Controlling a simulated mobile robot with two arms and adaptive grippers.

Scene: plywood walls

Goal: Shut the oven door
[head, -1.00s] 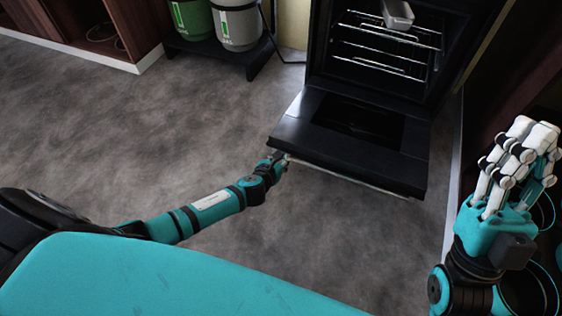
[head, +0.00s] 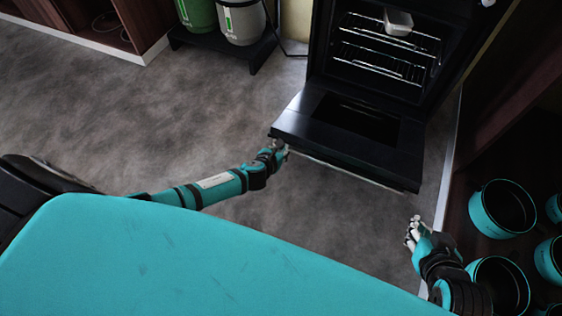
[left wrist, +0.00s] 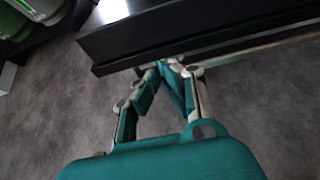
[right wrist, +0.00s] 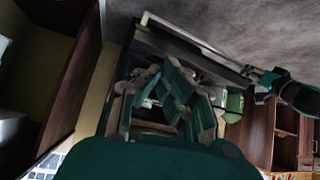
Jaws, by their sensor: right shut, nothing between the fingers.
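The oven door (head: 300,114) hangs open, folded down in front of the oven (head: 320,50), with a pale bar along its front edge. My left gripper (head: 281,149) is at the door's front left corner. In the left wrist view, the fingertips (left wrist: 172,64) reach the underside of the door edge (left wrist: 200,30), partly hidden. I cannot tell whether they touch or grip it. My right gripper (head: 412,232) is shut and empty, low in front of the door's right corner and apart from it. It also shows in the right wrist view (right wrist: 172,75).
A light tin (head: 398,22) sits on the upper oven rack. Teal pots (head: 476,212) stand on the dark shelving at right, close to my right arm. Green and white canisters (head: 242,22) stand on a low black stand at back left.

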